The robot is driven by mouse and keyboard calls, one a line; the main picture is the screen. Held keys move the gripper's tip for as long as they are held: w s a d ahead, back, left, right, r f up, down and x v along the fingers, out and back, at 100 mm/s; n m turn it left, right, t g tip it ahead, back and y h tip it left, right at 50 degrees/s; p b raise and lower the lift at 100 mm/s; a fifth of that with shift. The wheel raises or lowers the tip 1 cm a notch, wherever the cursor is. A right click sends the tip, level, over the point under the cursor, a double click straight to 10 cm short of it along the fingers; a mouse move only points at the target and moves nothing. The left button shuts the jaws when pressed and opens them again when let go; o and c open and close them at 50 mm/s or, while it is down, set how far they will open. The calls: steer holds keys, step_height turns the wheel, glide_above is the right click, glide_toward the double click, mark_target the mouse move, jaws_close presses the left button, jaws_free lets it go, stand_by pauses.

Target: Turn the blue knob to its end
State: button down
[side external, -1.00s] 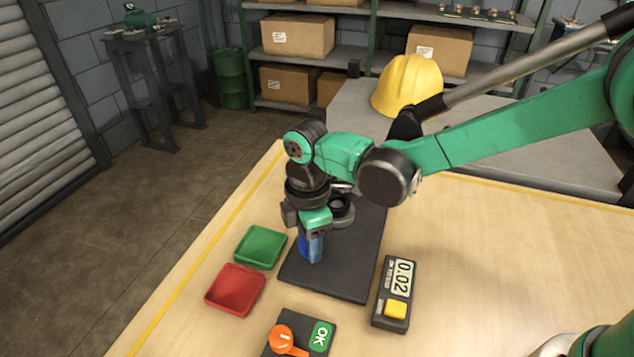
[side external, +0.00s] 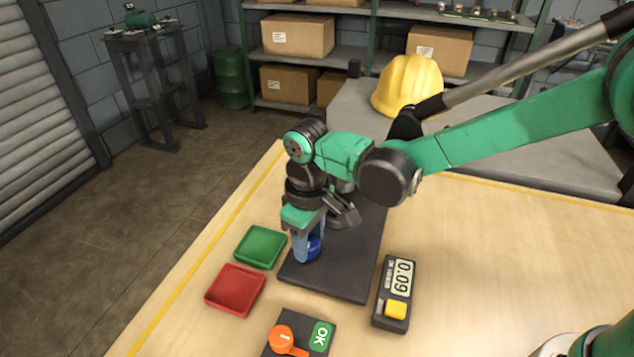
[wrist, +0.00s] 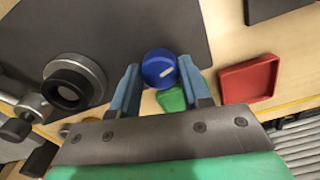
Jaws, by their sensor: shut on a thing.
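The blue knob (side external: 314,246) stands on the dark plate (side external: 345,275) in the side external view, partly hidden by my fingers. In the wrist view the round blue knob (wrist: 158,66), with a white pointer mark on its top, sits between my two fingertips. My gripper (side external: 308,250) is above the plate, pointing down, shut on the knob. It also shows in the wrist view (wrist: 161,76), one blue-grey finger on each side of the knob. The meter (side external: 393,294) to the right of the plate reads 0.09 and has a yellow button.
A green tray (side external: 260,247) and a red tray (side external: 235,290) lie left of the plate. A round metal fitting (wrist: 75,80) stands near my gripper. The table's right side is clear.

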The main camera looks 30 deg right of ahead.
mark_target(310, 241)
steer(key=m, duration=0.4)
steer(key=shift+m, duration=0.3)
steer(key=m, duration=0.4)
steer(key=shift+m, duration=0.3)
steer(key=shift+c, duration=2.1)
jaws_free()
steer(key=shift+r, duration=2.85)
steer(key=shift+d, duration=0.1)
